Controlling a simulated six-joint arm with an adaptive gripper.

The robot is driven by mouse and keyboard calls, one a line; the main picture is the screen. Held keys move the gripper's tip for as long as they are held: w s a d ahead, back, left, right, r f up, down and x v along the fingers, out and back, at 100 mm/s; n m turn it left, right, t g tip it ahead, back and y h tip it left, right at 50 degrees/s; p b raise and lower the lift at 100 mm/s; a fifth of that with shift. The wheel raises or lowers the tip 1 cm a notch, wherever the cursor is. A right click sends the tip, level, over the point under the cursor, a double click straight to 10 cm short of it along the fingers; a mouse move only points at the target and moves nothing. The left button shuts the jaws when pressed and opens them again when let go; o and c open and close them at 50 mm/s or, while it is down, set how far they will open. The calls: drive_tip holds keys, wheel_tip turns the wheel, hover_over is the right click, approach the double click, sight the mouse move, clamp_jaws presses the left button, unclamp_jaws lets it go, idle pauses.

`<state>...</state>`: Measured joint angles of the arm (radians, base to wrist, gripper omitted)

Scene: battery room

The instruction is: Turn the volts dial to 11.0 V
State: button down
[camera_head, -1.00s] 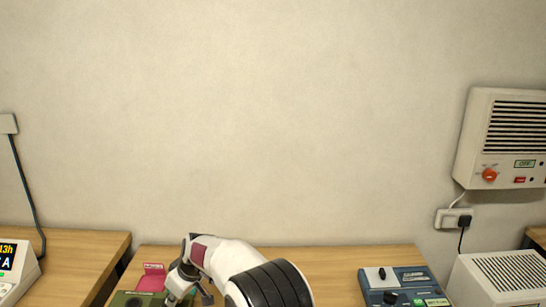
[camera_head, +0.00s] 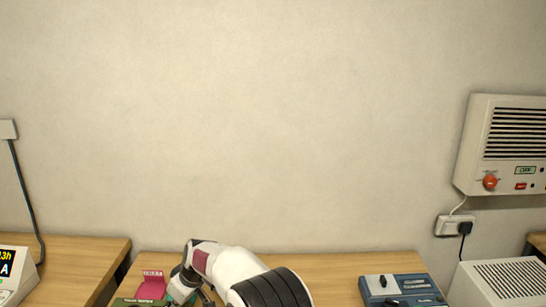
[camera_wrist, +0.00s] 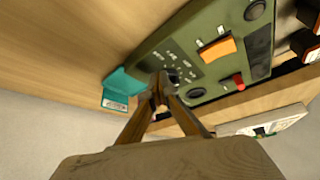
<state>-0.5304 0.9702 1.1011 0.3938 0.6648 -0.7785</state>
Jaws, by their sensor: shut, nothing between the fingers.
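A green instrument panel (camera_wrist: 205,65) fills the upper middle of the wrist view, with an orange switch (camera_wrist: 217,49), a red knob (camera_wrist: 239,81) and several black round controls. A dark dial (camera_wrist: 172,76), ringed by small printed marks, sits right by my fingertips. I cannot read its marks or tell whether it is the volts dial. My gripper (camera_wrist: 160,90) is shut and empty, its tips over or against this dial and partly hiding it; contact is unclear. In the head view only the instrument's top edge (camera_head: 138,301) shows, beside my arm.
A teal labelled piece (camera_wrist: 117,91) lies beside the panel. A pink holder (camera_head: 152,286) stands behind the instrument. A blue device (camera_head: 400,289) is on the bench's right, with bare wood (camera_head: 330,266) between. A wall unit (camera_head: 515,145) hangs at the right.

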drive_tip(key=shift+d, duration=0.3)
idle(0.4)
wheel_tip(320, 180, up, 6)
idle(0.7)
drive_tip(key=shift+s, duration=0.1)
drive_tip(key=s, duration=0.1)
drive_tip(key=s+a+r, duration=0.1)
drive_tip(key=shift+s+a, duration=0.1)
drive_tip(key=shift+s, duration=0.2)
drive_tip(key=shift+f, duration=0.1)
idle(0.4)
drive_tip(key=shift+f, duration=3.4)
